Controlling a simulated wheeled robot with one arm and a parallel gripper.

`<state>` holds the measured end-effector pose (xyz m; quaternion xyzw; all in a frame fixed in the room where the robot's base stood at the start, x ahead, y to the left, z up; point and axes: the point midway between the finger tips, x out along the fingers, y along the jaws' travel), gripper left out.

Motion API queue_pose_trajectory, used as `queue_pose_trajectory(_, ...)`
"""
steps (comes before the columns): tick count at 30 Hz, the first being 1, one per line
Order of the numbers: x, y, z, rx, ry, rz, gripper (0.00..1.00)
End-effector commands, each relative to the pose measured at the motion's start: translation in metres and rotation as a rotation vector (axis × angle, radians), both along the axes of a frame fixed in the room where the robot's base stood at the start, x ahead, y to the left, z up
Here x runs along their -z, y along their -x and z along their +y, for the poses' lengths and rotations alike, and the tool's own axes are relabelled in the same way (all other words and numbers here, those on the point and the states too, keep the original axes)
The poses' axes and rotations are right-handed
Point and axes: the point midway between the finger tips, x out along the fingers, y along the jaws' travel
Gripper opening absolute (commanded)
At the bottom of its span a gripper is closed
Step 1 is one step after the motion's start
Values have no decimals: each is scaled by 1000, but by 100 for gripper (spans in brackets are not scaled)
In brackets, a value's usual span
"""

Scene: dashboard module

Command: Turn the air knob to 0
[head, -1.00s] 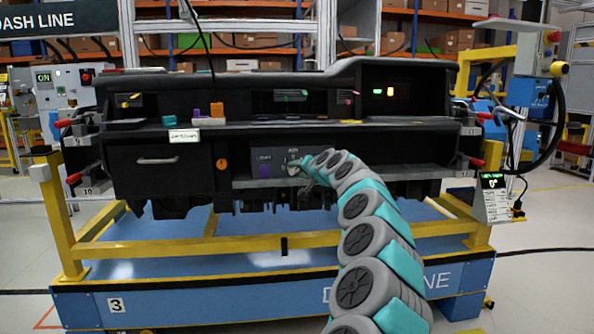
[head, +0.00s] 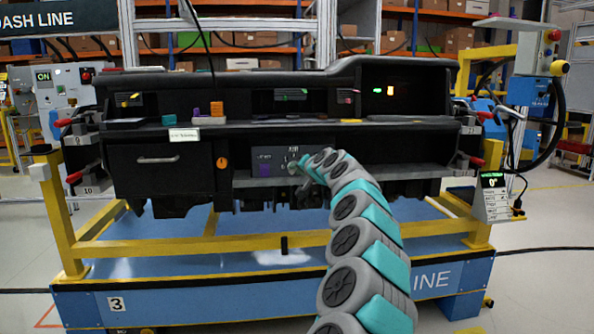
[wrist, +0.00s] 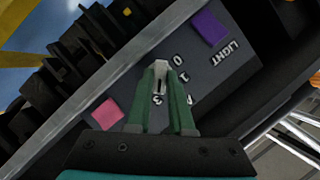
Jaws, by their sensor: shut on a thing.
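The air knob (wrist: 160,78) is a small grey piece on the dark control panel, mostly hidden between my fingers. In the wrist view, my gripper (wrist: 160,84) has its green fingers closed on it. Printed numbers, including 0, 1 and 3, stand around the knob; the 0 is just beyond the fingertips to the upper right. The knob's exact pointing direction is hard to tell. In the head view, my gripper (head: 301,172) reaches the panel (head: 265,157) under the AIR label, and my arm hides part of it.
In the wrist view, a purple button (wrist: 209,27) sits beside the LIGHT label, and a pink button (wrist: 101,115) is at left. A grey ledge (wrist: 97,85) runs along the panel. An orange knob (head: 222,163) is left of the panel.

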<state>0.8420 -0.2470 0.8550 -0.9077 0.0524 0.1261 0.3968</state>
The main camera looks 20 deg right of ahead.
Motion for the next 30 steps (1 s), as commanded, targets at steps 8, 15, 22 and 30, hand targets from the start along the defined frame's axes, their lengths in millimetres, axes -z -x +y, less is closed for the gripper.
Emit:
queue_pose_trajectory(8,0,0,0,0,0,0,0)
queue_pose_trajectory(15,1,0,0,1,4,2,0)
queue_pose_trajectory(22,2,0,-1,0,67,21,0)
queue_pose_trajectory(30,3,0,1,0,255,77,0)
